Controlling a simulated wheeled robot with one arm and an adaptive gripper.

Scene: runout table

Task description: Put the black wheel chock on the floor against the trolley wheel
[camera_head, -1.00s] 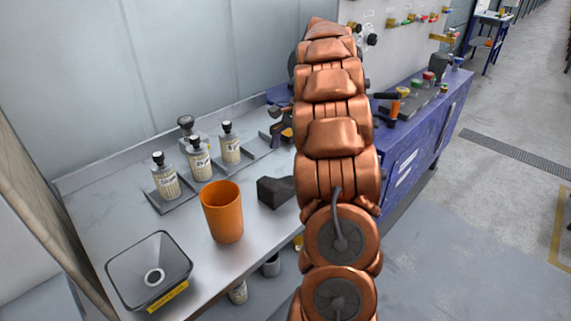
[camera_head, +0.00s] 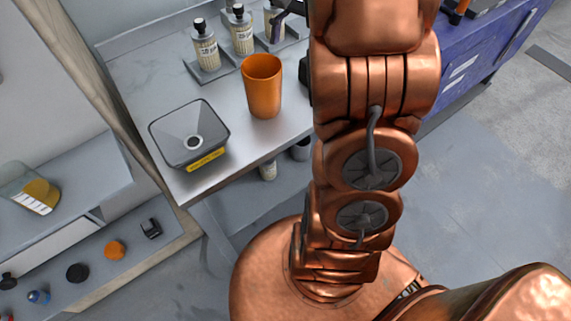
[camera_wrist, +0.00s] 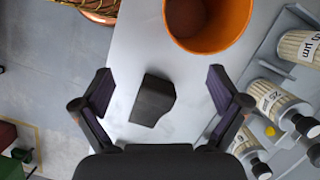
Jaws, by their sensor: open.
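The black wheel chock (camera_wrist: 153,100) lies on the grey metal table as a dark wedge-like block. In the head view, only a dark sliver of it (camera_head: 304,74) shows beside my arm, right of the orange cup. My gripper (camera_wrist: 159,76) is open and empty, with the chock seen between its two spread fingers. The wrist view does not show clearly how high the fingers are above it. In the head view, my arm hides most of the gripper. I cannot make out a trolley or its wheel.
The orange cup (camera_head: 262,88) stands close to the chock. Labelled bottles (camera_head: 206,47) stand in a holder behind it. A square grey funnel (camera_head: 165,150) sits at the table's front corner. A blue cabinet (camera_head: 480,62) is at right. Floor (camera_head: 500,180) is clear there.

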